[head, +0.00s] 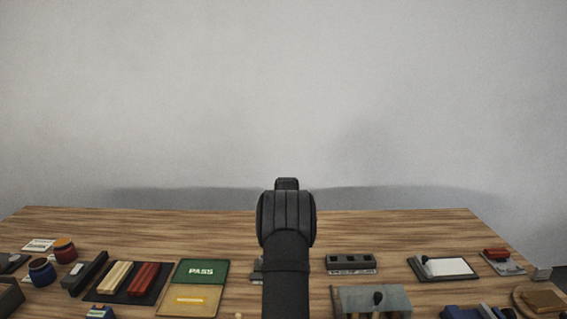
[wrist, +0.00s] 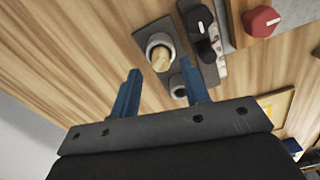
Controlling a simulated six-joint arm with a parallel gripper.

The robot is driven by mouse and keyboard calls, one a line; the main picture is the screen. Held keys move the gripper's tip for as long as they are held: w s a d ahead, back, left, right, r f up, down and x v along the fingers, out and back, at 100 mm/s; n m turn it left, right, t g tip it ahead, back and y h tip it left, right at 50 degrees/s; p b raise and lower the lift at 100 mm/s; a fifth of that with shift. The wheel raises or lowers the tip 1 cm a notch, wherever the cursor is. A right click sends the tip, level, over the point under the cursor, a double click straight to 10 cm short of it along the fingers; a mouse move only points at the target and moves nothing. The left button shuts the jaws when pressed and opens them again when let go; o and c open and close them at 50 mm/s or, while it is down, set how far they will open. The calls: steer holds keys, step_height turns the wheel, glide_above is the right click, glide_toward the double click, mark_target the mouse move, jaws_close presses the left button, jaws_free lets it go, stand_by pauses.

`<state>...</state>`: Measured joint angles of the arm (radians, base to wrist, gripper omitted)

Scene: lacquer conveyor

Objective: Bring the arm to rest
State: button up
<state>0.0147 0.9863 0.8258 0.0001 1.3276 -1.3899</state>
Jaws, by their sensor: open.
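My gripper (wrist: 159,67) shows in the wrist view with its two blue fingers spread apart. No object is held between them. Beyond the fingertips is the wooden table (wrist: 80,50), with a grey holder (wrist: 143,37) that carries round cups. I cannot tell how far the fingertips are above it, and I see no contact. In the head view my dark arm rises in the middle of the picture and hides my gripper's fingers.
The table (head: 150,222) has a clear back strip. Along its front are a green PASS card (head: 201,272), red and yellow bars on a dark tray (head: 115,297), a grey slotted block (head: 351,263), a white pad (head: 446,266) and a grey box (head: 350,300). A plain wall stands behind.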

step_height(320, 180, up, 9)
step_height(320, 180, down, 12)
steer(key=shift+f, duration=0.1)
step_height(320, 180, up, 4)
steer(key=shift+r, duration=0.2)
steer(key=s+d+r, duration=0.7)
steer(key=d, duration=0.2)
steer(key=s+a+f, duration=0.2)
steer(key=s+a, duration=1)
steer(key=s, duration=0.2)
steer(key=w+a+f, duration=0.3)
steer(key=a+f, duration=0.2)
steer(key=a, duration=0.4)
steer(key=shift+w+f+n, duration=0.25)
steer(key=shift+w+n, duration=0.05)
steer(key=shift+d, duration=0.1)
steer(key=s+d+r, duration=0.3)
steer(key=d+r, duration=0.3)
steer(key=d, duration=0.4)
steer(key=w+d+r, duration=0.1)
steer(key=w+d, duration=0.3)
steer(key=w, duration=0.3)
steer(key=shift+w+d, duration=0.4)
